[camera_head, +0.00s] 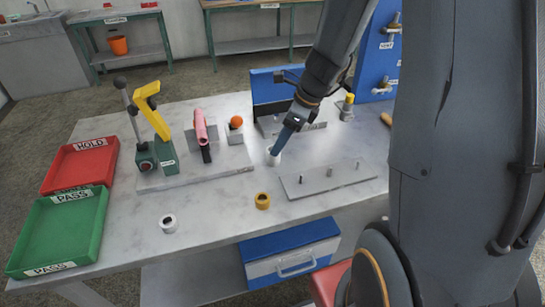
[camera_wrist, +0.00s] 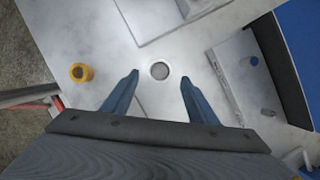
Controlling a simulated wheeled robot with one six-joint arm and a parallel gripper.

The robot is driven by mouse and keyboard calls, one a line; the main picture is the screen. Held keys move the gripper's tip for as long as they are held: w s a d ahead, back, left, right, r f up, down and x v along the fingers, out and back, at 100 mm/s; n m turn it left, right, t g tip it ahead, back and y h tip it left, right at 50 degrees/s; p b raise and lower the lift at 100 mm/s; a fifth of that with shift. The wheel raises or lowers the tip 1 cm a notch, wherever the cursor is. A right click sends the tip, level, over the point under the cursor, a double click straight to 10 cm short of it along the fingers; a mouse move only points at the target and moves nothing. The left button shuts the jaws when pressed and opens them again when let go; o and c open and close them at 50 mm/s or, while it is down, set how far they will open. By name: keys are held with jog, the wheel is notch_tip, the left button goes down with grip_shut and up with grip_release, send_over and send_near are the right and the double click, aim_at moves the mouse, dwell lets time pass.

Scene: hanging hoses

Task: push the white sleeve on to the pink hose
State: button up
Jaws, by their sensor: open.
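A white sleeve (camera_head: 272,157) stands upright on the table under my gripper (camera_head: 277,150). In the wrist view the sleeve (camera_wrist: 159,70) shows from above, its round bore up, between and slightly ahead of my blue fingertips (camera_wrist: 159,79). My gripper is open, with a gap on both sides of the sleeve; I cannot tell whether the tips are down to its height. A second white ring (camera_head: 168,223) stands at the front left of the table.
A yellow ring (camera_head: 263,201) stands in front of my gripper. A plate with pegs (camera_head: 328,180) lies to the right. A yellow-handled device (camera_head: 152,110), an orange ball (camera_head: 236,122) and a blue panel (camera_head: 262,92) stand behind. Red (camera_head: 62,183) and green (camera_head: 30,245) trays are left.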

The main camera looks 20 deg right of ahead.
jog(key=x, duration=0.7)
jog(key=c, duration=1.1)
